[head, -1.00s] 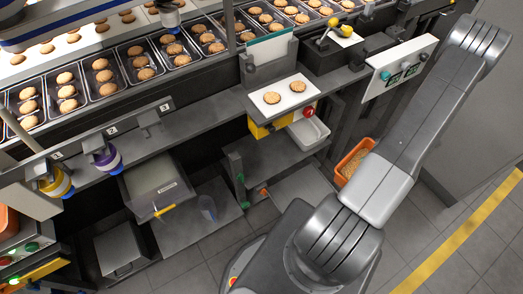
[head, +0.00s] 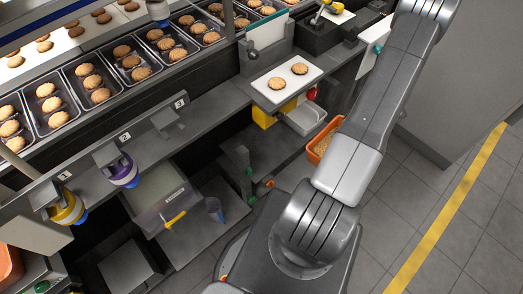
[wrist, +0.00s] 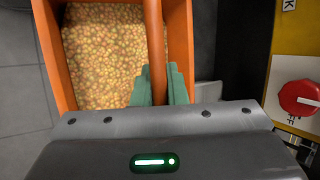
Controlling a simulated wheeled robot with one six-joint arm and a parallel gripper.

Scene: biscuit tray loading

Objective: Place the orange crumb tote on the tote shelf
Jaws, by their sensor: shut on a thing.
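The orange crumb tote (head: 318,149) shows in the head view just left of my arm, partly hidden behind it. In the wrist view the tote (wrist: 48,50) fills the upper left and is full of tan crumbs. An orange bar runs across its opening. My gripper (wrist: 160,82), with green fingers, is shut on this bar. In the head view my gripper is hidden behind my arm. A low grey shelf (head: 265,150) lies left of the tote in the head view; I cannot tell whether it is the tote shelf.
A red knob (wrist: 299,97) on a yellow and white panel is close on the right in the wrist view. A white bin (head: 306,118) stands beside the tote in the head view. Grey floor with a yellow line (head: 447,215) is open at right.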

